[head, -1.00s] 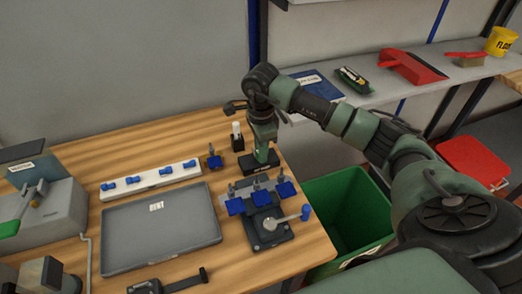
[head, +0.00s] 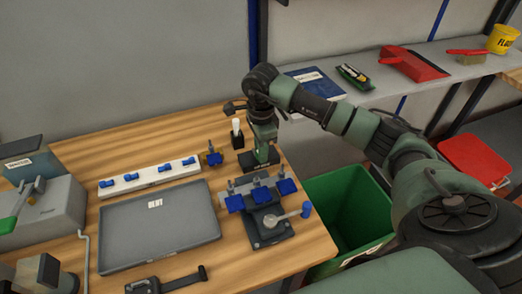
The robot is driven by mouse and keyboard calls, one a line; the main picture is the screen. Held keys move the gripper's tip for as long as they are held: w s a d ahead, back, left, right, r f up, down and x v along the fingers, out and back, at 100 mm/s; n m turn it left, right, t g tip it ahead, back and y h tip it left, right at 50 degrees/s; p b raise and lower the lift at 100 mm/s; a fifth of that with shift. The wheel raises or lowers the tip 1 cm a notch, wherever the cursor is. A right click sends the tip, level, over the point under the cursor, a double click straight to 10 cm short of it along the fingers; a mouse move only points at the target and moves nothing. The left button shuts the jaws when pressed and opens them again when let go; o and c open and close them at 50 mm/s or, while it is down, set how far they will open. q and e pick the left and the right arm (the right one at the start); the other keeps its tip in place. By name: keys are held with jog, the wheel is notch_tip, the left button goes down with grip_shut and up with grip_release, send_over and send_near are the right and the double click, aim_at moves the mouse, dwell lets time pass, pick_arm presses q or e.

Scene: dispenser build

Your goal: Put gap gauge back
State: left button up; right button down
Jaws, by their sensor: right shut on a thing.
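My right gripper (head: 264,146) points down over a small black holder with a pale label (head: 258,163) near the back right of the wooden table. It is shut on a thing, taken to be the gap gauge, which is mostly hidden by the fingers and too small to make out. The fingers are low, at the holder's top; I cannot tell whether the gauge sits in it or just above it. My left gripper is not in view.
Close in front is a grey fixture with blue clips (head: 262,194) and a lever. A white strip with blue clips (head: 150,174), a grey tray (head: 160,228) and a white-capped bottle (head: 237,135) stand left. A green bin (head: 345,205) is beyond the right edge.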

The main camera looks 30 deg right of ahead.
jog(key=shift+f, duration=0.25)
jog(key=c, duration=0.9)
grip_release()
jog(key=shift+c, duration=0.2)
jog(key=shift+r, duration=0.1)
jog(key=shift+r+p, duration=1.8)
jog(key=shift+r, duration=1.65)
